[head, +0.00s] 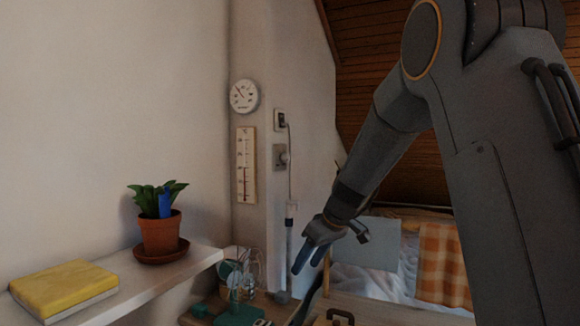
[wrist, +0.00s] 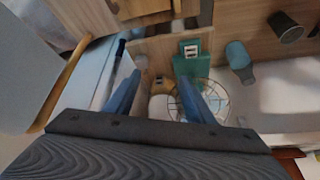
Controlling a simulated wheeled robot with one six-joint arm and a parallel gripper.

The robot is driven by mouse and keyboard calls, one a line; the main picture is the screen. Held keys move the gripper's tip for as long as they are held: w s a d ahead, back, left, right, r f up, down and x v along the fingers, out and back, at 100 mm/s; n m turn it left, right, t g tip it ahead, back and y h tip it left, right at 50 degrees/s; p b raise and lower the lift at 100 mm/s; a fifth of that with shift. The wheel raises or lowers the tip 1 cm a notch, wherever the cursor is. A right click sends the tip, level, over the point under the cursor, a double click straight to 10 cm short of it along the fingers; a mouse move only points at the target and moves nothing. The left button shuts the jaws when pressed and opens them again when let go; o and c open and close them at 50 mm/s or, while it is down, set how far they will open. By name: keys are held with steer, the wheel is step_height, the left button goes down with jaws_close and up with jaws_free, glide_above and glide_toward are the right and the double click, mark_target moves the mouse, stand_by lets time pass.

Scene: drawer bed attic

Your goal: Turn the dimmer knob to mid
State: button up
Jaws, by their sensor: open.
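The dimmer knob (head: 284,157) sits on a small grey wall plate, on the narrow wall face right of the corner in the head view. Its pointer position is too small to read. My gripper (head: 309,262) is below and to the right of the knob, pointing down, apart from it. The gripper is open and empty. In the wrist view its two blue fingers (wrist: 160,78) stand apart above a cluttered surface. I cannot make out the knob in the wrist view.
A socket (head: 280,120) with a plugged cord is above the knob. A thermometer (head: 246,165) and round dial (head: 244,96) hang to its left. A potted plant (head: 160,232) and yellow book (head: 64,286) stand on the shelf (head: 190,264).

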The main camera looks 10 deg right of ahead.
steer(key=w+d+r+n+t+y, duration=0.25)
steer(key=w+r+n+t, duration=0.2)
steer(key=w+r, duration=0.95)
steer(key=n+t+y+b, duration=0.1)
steer(key=n+t+y, duration=0.25)
steer(key=n, duration=0.55)
glide_toward(288, 158)
steer(key=w, duration=0.2)
steer(key=shift+m+g, duration=0.25)
steer(key=shift+g, duration=0.05)
steer(key=shift+s+a+p+x, duration=0.15)
steer(key=shift+p+x, duration=0.5)
steer(key=shift+x, duration=0.55)
steer(key=shift+s+a+p+x, duration=0.1)
steer(key=shift+p+x, duration=0.55)
steer(key=shift+x, duration=0.6)
steer(key=shift+a+p+x, duration=0.15)
steer(key=shift+p+x, duration=0.5)
steer(key=shift+x, duration=0.55)
steer(key=shift+r, duration=0.1)
steer(key=c, duration=1.1)
